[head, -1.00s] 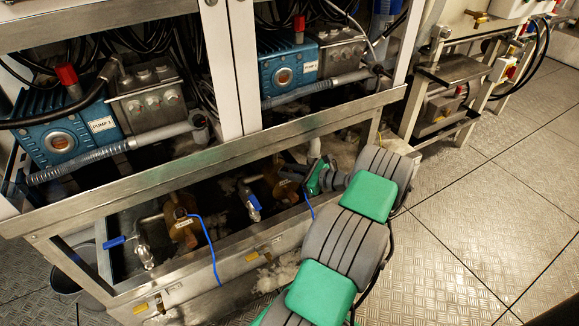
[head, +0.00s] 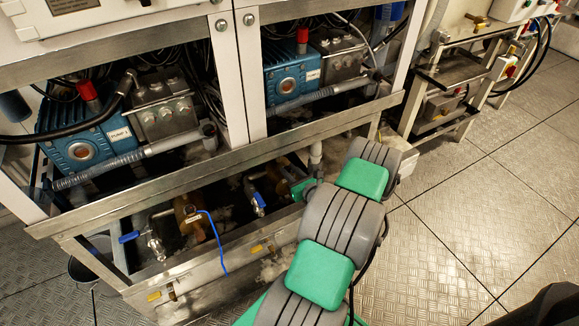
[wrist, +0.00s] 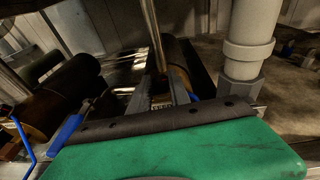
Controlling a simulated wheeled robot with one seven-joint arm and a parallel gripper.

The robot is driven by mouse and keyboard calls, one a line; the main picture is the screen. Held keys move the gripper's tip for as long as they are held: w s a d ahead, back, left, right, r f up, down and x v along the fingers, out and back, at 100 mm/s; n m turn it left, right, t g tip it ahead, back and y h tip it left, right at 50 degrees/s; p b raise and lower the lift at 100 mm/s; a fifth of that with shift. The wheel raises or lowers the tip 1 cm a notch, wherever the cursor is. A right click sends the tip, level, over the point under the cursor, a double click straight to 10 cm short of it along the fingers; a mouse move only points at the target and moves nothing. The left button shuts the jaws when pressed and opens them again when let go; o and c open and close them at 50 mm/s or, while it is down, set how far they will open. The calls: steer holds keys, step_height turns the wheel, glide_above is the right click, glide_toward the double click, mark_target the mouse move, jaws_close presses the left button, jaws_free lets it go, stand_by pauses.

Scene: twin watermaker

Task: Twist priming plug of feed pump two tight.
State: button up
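Feed pump two appears to be the right-hand bronze-brown pump (head: 272,187) in the low bay; my arm partly covers it in the head view. My gripper is mostly hidden there behind my own grey and green arm links. In the wrist view my gripper (wrist: 158,88) reaches forward past its green body, with two grey fingers and a narrow gap between them. A small lettered label shows in that gap. A dark cylinder (wrist: 182,62) lies just beyond the fingers. I cannot make out the priming plug, or whether the fingers touch it.
A grey vertical pipe (wrist: 252,40) stands close right of the fingers, and a thin metal pipe (wrist: 153,30) rises just beyond them. A blue valve handle (wrist: 66,132) is at left. The steel frame rail (head: 215,160) crosses above the bay.

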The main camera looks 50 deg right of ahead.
steer(key=o, duration=0.3)
steer(key=shift+s+d+f, duration=0.1)
steer(key=shift+s+f, duration=0.1)
steer(key=shift+s, duration=0.05)
steer(key=shift+o, duration=1.3)
steer(key=shift+w+a+r, duration=0.1)
steer(key=shift+w+a, duration=0.1)
steer(key=p+v, duration=0.1)
steer(key=v, duration=0.7)
